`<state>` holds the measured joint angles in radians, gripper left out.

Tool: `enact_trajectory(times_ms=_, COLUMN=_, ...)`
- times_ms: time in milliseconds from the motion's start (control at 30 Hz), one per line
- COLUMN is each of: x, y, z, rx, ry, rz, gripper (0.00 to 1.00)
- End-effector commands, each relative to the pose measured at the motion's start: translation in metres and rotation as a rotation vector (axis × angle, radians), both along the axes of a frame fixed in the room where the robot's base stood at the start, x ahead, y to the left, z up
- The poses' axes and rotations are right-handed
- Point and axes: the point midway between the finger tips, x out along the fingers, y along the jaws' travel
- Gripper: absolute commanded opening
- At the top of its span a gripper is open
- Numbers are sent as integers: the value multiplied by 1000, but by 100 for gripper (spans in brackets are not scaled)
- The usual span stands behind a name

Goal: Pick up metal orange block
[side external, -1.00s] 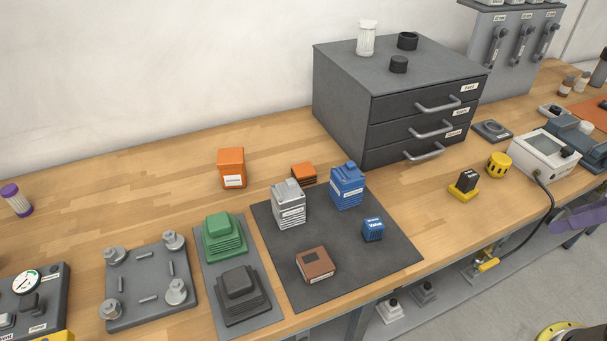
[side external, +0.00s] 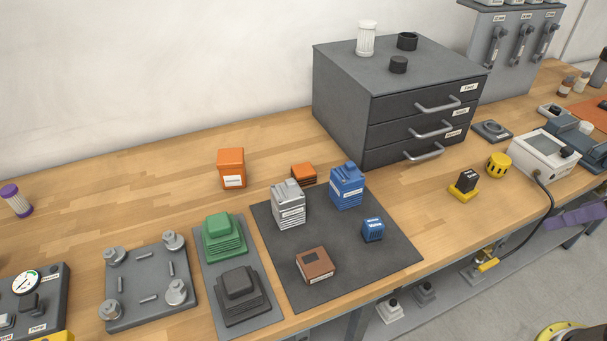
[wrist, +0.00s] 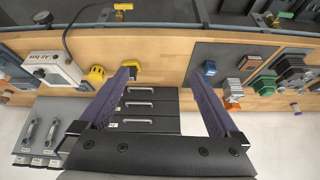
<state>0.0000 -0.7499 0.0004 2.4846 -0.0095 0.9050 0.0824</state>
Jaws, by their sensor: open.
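Two orange blocks stand on the bench in the side view. One is a taller orange block (side external: 231,168) with a white label, left of the dark mat (side external: 375,250). The other is a low orange block (side external: 303,172) with a dark lower part, behind the mat between a silver ribbed block and a blue block. I cannot tell which is metal. My gripper (wrist: 160,63) is open and empty in the wrist view, its purple fingers wide apart. A purple finger shows at the right edge of the side view, far from both blocks.
On the mat are a silver ribbed block (side external: 288,203), a blue block (side external: 346,185), a small blue block (side external: 372,229) and a brown block (side external: 315,264). A dark drawer cabinet (side external: 340,105) stands behind. Green (side external: 223,235) and dark blocks sit left.

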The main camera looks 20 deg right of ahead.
Motion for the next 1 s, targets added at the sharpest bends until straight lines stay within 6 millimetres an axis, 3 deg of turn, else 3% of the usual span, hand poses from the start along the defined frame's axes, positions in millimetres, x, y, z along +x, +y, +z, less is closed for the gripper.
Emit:
enact_trajectory(times_ms=33, x=9, y=-2, z=17, rx=9, ry=-42, rz=-29, gripper=98)
enact_trajectory(times_ms=200, x=52, y=-4, z=67, rx=36, ry=-101, rz=-109, gripper=98)
enact_trajectory(times_ms=367, x=103, y=2, z=102, rx=57, ry=-120, rz=-147, gripper=98)
enact_trajectory(times_ms=533, x=171, y=21, z=127, rx=75, ry=-124, rz=-165, gripper=98)
enact_trajectory(times_ms=767, x=265, y=65, z=128, rx=88, ry=-105, rz=-164, gripper=98)
enact_trajectory(times_ms=1000, x=348, y=130, z=86, rx=72, ry=-58, rz=-126, gripper=98)
